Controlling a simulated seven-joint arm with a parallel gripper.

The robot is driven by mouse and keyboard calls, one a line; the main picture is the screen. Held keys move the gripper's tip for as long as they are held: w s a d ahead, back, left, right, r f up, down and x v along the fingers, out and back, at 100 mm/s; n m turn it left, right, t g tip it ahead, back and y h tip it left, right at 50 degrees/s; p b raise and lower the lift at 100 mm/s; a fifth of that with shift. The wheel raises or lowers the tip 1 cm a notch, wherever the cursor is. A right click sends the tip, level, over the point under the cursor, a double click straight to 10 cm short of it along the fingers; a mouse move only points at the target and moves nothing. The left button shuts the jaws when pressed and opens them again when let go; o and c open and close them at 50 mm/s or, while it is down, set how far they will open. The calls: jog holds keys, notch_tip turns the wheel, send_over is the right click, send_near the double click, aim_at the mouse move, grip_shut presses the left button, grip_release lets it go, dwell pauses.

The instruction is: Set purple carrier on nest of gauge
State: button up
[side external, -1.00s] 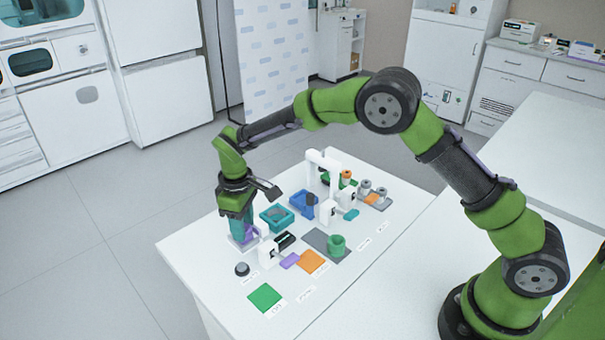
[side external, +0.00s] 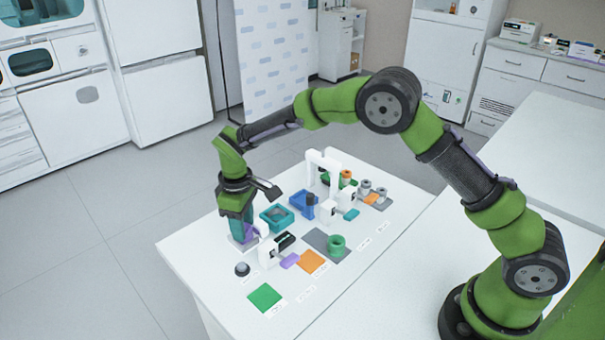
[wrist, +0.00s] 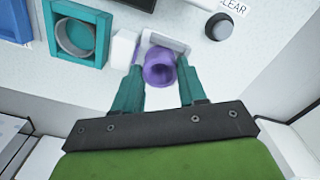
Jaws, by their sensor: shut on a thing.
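The purple carrier (wrist: 160,72), a ring-like cup, sits between the two teal fingertips of my gripper (wrist: 159,80) in the wrist view. My gripper is shut on it. In the side view, my gripper (side external: 243,236) points down at the table's far left corner, with a little of the purple carrier showing beside the fingers. A pale plate or frame (wrist: 171,41) lies just beyond the carrier, with a white block (wrist: 123,48) to its left; these may be the gauge. The carrier overlaps the plate in view. I cannot tell whether it touches, and the nest is not clearly visible.
A teal tray (side external: 263,219) holding a ring is close by. A dark round button (side external: 242,269) is near the front edge. A blue tray (side external: 294,200), a white arch (side external: 322,156), a green ring (side external: 336,244) and colored pads, including a green one (side external: 265,297), occupy the table.

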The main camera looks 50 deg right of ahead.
jog(key=shift+f, duration=0.15)
jog(key=o, duration=0.9)
jog(key=shift+d, duration=0.2)
jog(key=shift+w+d, duration=0.15)
jog(key=r, duration=1.1)
jog(key=a+r, duration=0.1)
jog(key=r, duration=0.5)
jog(key=shift+s, duration=0.2)
